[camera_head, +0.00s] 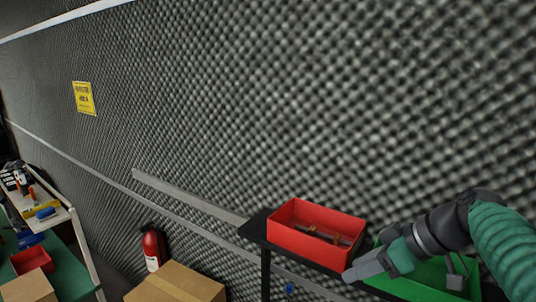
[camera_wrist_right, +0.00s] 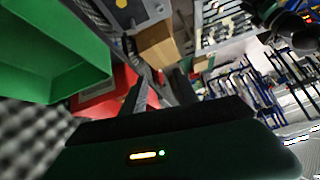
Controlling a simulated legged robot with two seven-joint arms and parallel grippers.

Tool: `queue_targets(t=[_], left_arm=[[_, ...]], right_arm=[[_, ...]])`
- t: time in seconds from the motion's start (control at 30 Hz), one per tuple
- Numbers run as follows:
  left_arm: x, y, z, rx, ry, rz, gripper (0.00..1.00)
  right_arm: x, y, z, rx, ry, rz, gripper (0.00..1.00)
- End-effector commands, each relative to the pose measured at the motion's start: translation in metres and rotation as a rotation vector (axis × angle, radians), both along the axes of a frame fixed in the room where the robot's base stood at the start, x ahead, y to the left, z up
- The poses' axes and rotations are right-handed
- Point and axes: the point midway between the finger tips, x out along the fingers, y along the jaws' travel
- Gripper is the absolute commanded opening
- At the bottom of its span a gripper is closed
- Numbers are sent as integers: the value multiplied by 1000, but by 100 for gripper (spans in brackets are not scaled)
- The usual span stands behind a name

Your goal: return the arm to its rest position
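My right arm comes in from the right in the head view, with a green sleeve and dark joints. My right gripper (camera_head: 350,273) points left, in front of the green bin and close to the near right corner of the red bin (camera_head: 318,247). In the right wrist view two dark fingers (camera_wrist_right: 165,92) stand apart with a gap between them, and I see nothing held. My left gripper is not in view.
A black stand (camera_head: 256,226) carries the red bin and a green bin (camera_head: 408,286) by the foam wall. A cardboard box (camera_head: 178,286) and fire extinguisher (camera_head: 151,248) are left of it. A tool bench (camera_head: 58,217) is at far left.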

Motion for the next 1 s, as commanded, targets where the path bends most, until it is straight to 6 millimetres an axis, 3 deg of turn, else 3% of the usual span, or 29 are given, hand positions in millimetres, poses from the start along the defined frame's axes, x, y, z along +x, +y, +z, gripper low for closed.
queue_targets(t=[0.17,0.37,0.47,0.57,0.6,0.73,0.83,1.0], left_arm=[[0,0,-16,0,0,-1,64],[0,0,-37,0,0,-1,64],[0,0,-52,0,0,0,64],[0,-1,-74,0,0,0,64],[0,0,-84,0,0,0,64],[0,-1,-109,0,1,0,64],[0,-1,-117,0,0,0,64],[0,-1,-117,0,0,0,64]], right_arm=[[-5,3,-54,-29,96,-111,36],[-23,2,-137,-90,228,-287,36],[-39,0,-193,-138,298,-396,36],[-68,-7,-266,-206,365,-532,36],[-84,-10,-299,-234,386,-590,36],[-134,-15,-379,-301,406,-735,36],[-160,-16,-410,-312,402,-791,36],[-162,-16,-411,-313,401,-794,36]])
